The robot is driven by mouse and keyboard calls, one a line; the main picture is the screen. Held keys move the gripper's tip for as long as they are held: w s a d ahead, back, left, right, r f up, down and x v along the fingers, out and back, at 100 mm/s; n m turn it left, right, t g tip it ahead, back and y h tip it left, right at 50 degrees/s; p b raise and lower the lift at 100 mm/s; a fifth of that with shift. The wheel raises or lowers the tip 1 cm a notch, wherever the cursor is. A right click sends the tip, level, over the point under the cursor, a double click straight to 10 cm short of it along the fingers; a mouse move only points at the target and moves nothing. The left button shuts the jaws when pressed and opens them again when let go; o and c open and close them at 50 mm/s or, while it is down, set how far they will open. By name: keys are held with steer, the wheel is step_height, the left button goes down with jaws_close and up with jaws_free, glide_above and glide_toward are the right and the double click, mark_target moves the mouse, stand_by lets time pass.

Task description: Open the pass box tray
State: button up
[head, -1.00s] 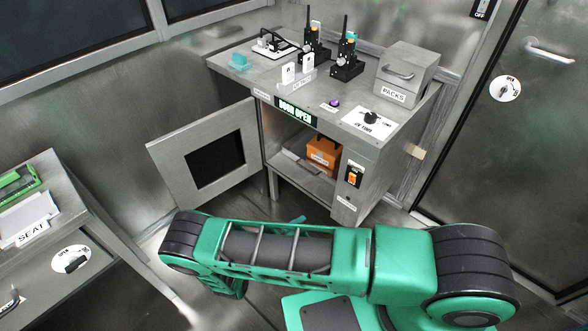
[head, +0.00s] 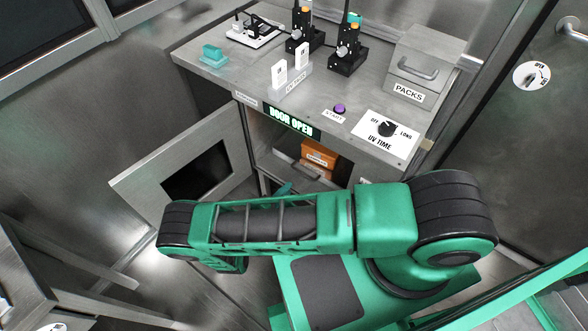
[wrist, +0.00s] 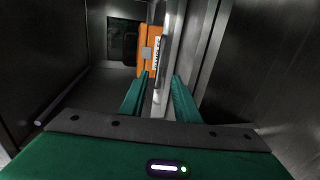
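The pass box (head: 345,155) stands ahead with its door (head: 195,165) swung open to the left. Its display (head: 291,119) reads "DOOR OPEN". Inside, the grey metal tray (head: 278,166) lies low in the opening, partly hidden by my arm. An orange box (head: 319,155) sits in the compartment; it also shows in the wrist view (wrist: 144,62) with a label on its side. My gripper (wrist: 160,97) is open, with a bright metal bar (wrist: 163,72) at the tray's front showing between its green fingers. I cannot tell whether they touch it. In the head view the gripper is mostly hidden.
On top stand radios (head: 347,50), a teal block (head: 214,55), a white card holder (head: 290,80), a purple start button (head: 339,108), a UV time dial (head: 387,129) and a PACKS box (head: 413,65). A wall door (head: 520,130) is at right. A bench edge shows lower left.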

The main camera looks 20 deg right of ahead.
steer(key=x, duration=1)
steer(key=shift+w+f, duration=0.1)
steer(key=shift+w, duration=0.15)
steer(key=shift+a, duration=0.1)
